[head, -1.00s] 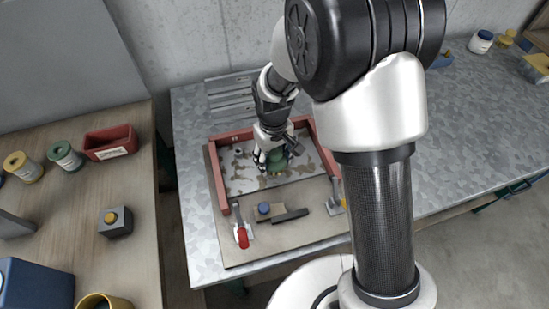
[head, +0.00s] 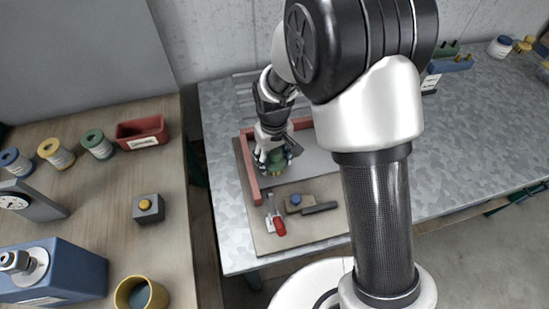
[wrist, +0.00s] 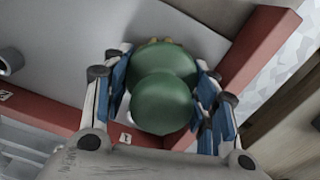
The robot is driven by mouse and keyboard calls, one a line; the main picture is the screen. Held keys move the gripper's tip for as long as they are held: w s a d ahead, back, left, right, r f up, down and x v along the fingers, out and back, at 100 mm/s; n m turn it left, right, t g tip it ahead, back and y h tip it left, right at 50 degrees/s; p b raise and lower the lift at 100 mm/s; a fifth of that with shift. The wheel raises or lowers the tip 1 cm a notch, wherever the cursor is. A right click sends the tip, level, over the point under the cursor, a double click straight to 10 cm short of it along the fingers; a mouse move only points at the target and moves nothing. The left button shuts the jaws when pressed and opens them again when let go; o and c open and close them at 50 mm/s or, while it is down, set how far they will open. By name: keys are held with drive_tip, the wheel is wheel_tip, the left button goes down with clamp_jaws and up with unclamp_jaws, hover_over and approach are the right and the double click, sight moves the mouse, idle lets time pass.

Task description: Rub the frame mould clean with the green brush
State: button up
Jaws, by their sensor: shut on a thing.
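My gripper (head: 270,158) is shut on the green brush (head: 279,161) inside the frame mould, near its left wall. In the wrist view, the brush's rounded green handle (wrist: 162,95) sits between the blue-padded fingers (wrist: 164,100), and its tan bristles barely show beyond it. Whether the bristles touch the mould floor I cannot tell. The frame mould has red walls (head: 248,172) around a grey floor; its right part is hidden behind my arm. The visible floor (wrist: 60,45) looks plain grey, without brown patches. A red corner (wrist: 255,45) lies close to the brush.
A red-handled clamp (head: 278,225) and a blue-knobbed block (head: 297,202) with a dark bar lie at the mould's front. A wooden table at left holds spools (head: 56,153), a red bin (head: 141,132) and a blue machine (head: 75,274).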

sight(276, 151)
drive_tip(key=r, duration=0.1)
drive_tip(key=r+p, duration=0.1)
drive_tip(key=r, duration=0.2)
drive_tip(key=shift+w+d+p, duration=0.1)
drive_tip(key=shift+d+p, duration=0.25)
drive_tip(key=shift+a+r+p, duration=0.15)
drive_tip(key=shift+r+p, duration=0.4)
drive_tip(key=shift+r, duration=0.1)
drive_tip(key=shift+r+p, duration=1)
drive_tip(key=shift+r, duration=0.35)
